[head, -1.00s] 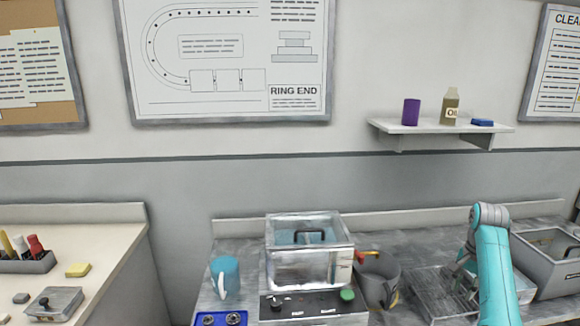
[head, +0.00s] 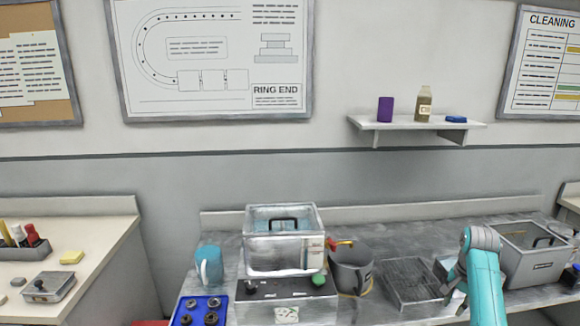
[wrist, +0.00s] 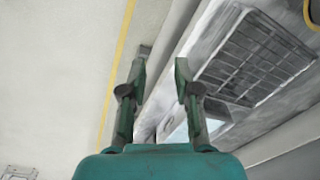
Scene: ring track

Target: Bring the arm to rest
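My arm, teal with a grey joint, shows at the lower right of the head view, in front of the worktop. My gripper (wrist: 160,85) shows in the wrist view with its two dark fingers apart and nothing between them. Below it are the pale floor with a yellow line (wrist: 118,70) and the edge of the worktop with a grated tray (wrist: 255,55).
A shelf (head: 420,124) hangs above.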

